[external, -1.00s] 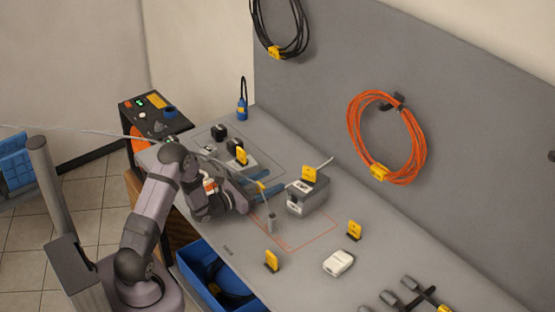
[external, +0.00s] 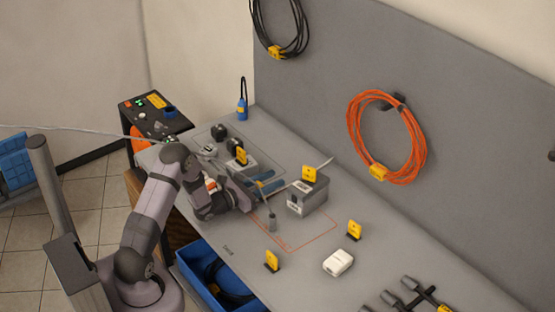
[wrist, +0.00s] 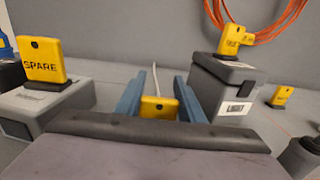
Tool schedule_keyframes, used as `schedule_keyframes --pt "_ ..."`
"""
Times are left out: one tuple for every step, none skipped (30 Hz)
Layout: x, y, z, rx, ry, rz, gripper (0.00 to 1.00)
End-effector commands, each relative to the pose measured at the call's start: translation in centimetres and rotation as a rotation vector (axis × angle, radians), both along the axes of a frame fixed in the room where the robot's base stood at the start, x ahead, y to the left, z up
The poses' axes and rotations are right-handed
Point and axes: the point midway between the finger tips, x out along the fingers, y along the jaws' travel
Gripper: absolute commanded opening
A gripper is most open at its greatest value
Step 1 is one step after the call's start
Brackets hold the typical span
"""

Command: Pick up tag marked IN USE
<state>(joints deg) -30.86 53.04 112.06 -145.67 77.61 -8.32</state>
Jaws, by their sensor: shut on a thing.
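My gripper (wrist: 160,103) has its two blue fingers shut on a small yellow tag (wrist: 158,107). The tag shows between the fingers in the wrist view, with a small dark hole and no lettering that I can read. In the external view my gripper (external: 268,186) is low over the bench, between two grey boxes, with a bit of yellow between its fingers. Another yellow tag (wrist: 235,40) stands on the right-hand grey box (wrist: 222,85); its lettering is too blurred to read. A yellow tag marked SPARE (wrist: 42,62) stands on the left-hand box (wrist: 40,105).
Yellow tags (external: 354,230) and (external: 272,261) stand farther along the bench, near a white block (external: 338,263). A pale cable (wrist: 157,80) runs behind the fingers. An orange cable coil (external: 387,137) hangs on the panel.

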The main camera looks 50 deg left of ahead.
Motion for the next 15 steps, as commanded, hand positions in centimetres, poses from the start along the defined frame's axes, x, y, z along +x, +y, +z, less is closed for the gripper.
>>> schedule_keyframes --pt "0.0 0.0 0.2 0.001 -0.001 0.0 0.14" --pt "0.0 0.0 0.3 0.001 -0.001 0.0 0.14" --pt "0.0 0.0 0.5 0.001 0.0 0.0 0.14" --pt "0.0 0.0 0.7 0.001 0.0 0.0 0.14" --pt "0.0 0.0 0.9 0.001 -0.001 0.0 0.14" --pt "0.0 0.0 1.3 0.001 -0.002 -0.001 0.14" --pt "0.0 0.0 1.5 0.001 -0.002 -0.001 0.14" --pt "0.0 0.0 1.9 0.001 -0.003 -0.001 0.14" --pt "0.0 0.0 2.3 0.002 -0.003 -0.001 0.14" --pt "0.0 0.0 2.7 0.002 -0.003 -0.001 0.14" --pt "0.0 0.0 3.2 0.003 -0.004 -0.001 0.14" --pt "0.0 0.0 3.8 0.003 -0.004 -0.001 0.14" --pt "0.0 0.0 4.2 0.003 -0.004 -0.001 0.14" --pt "0.0 0.0 4.7 0.003 -0.004 -0.001 0.14" --pt "0.0 0.0 5.3 0.003 -0.005 -0.001 0.14"
